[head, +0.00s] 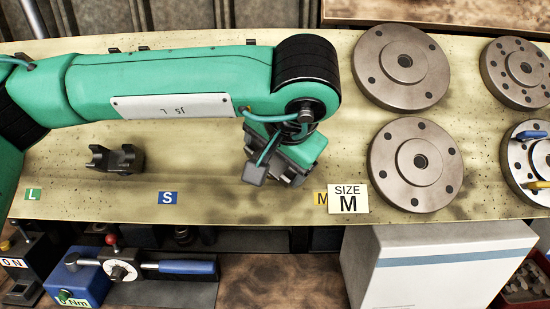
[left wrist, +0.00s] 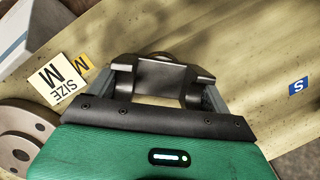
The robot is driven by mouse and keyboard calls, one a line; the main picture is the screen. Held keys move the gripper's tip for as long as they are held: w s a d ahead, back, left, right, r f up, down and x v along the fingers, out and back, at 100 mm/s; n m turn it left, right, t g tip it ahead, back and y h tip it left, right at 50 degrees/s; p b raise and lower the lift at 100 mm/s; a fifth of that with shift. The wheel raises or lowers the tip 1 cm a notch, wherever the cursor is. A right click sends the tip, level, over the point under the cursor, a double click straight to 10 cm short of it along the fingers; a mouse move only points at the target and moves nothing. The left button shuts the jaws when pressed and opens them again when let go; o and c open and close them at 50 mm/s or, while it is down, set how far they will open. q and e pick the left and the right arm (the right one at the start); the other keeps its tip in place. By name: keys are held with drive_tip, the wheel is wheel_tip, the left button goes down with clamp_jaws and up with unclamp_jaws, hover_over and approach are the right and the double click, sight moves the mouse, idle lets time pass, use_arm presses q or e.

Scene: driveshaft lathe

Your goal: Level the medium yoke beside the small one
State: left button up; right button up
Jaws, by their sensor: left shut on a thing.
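My left gripper (head: 277,170) points down over the shelf, just left of the yellow M label (head: 321,198) and the SIZE M card (head: 348,198). In the left wrist view, it is shut on a dark metal yoke (left wrist: 160,76), taken as the medium yoke from the labels beside it. The gripper hides most of this yoke in the head view, and I cannot tell whether it touches the shelf. Another dark yoke (head: 115,159), seemingly the small one, lies on the shelf between the green L label (head: 33,194) and the blue S label (head: 167,198). My right gripper is not in view.
Several round flanges (head: 402,67) cover the right part of the shelf (head: 220,205). A grey-white box (head: 440,265) stands below its front edge. A blue-handled tool (head: 185,267) lies below on the left. The shelf is clear between the loose yoke and my gripper.

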use_arm(q)
drive_tip(key=shift+n+h+b, duration=0.3)
drive_tip(key=shift+n+b, duration=0.6)
drive_tip(key=shift+b, duration=0.2)
drive_tip(key=shift+n+g+h+b, duration=0.3)
drive_tip(key=shift+n+b, duration=1.1)
drive_tip(key=shift+b, duration=0.15)
drive_tip(key=shift+r+n+b, duration=0.1)
drive_tip(key=shift+n+b, duration=0.2)
drive_tip(key=shift+n, duration=0.1)
drive_tip(key=shift+n+h+b, duration=0.3)
drive_tip(key=shift+n+b, duration=0.1)
drive_tip(key=shift+b, duration=0.15)
drive_tip(key=shift+n+b, duration=0.4)
